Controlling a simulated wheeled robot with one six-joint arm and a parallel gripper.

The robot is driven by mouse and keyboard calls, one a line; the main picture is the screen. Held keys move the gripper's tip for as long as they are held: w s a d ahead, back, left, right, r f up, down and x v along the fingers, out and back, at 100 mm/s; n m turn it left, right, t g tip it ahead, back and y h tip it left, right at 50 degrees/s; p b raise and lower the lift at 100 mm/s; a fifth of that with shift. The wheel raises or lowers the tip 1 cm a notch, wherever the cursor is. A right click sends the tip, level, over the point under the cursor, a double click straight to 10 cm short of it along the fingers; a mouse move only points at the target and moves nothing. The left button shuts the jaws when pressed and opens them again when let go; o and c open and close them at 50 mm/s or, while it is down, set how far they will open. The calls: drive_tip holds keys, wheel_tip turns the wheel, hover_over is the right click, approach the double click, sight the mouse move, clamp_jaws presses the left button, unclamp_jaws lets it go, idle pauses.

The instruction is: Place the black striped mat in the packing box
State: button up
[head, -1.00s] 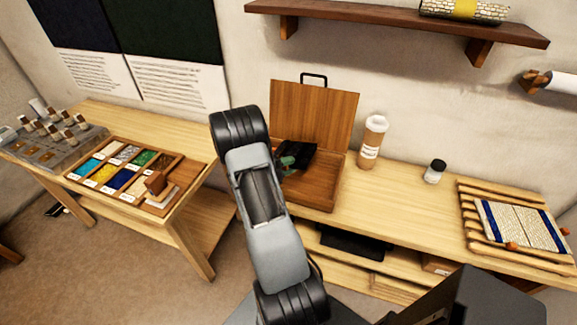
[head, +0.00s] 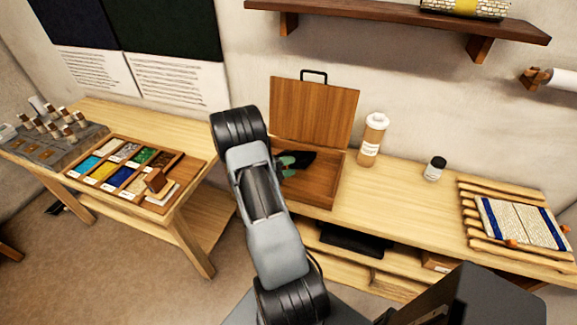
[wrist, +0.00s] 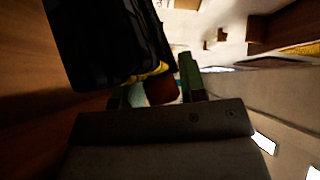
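The packing box (head: 318,190) is a brown wooden case on the bench, its lid raised against the wall. My gripper (head: 288,166), with green fingertips, is inside the box opening, partly hidden by my arm.
A capped bottle (head: 371,140) and a small dark-lidded jar (head: 434,169) stand right of the box. A slatted rack with a woven piece (head: 522,222) lies at the bench's right. A sorting tray (head: 125,170) is on the left table. A wall shelf (head: 400,18) hangs above.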

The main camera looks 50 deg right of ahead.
drive_tip(key=shift+o, duration=1.4)
drive_tip(key=shift+r, duration=0.1)
drive_tip(key=shift+w+a+r, duration=0.1)
drive_tip(key=shift+a+r, duration=0.05)
drive_tip(key=shift+r, duration=0.45)
drive_tip(key=f+b+v, duration=0.1)
drive_tip(key=v, duration=1)
drive_tip(key=shift+a+r, duration=0.35)
drive_tip(key=shift+r, duration=0.1)
drive_tip(key=shift+w, duration=0.15)
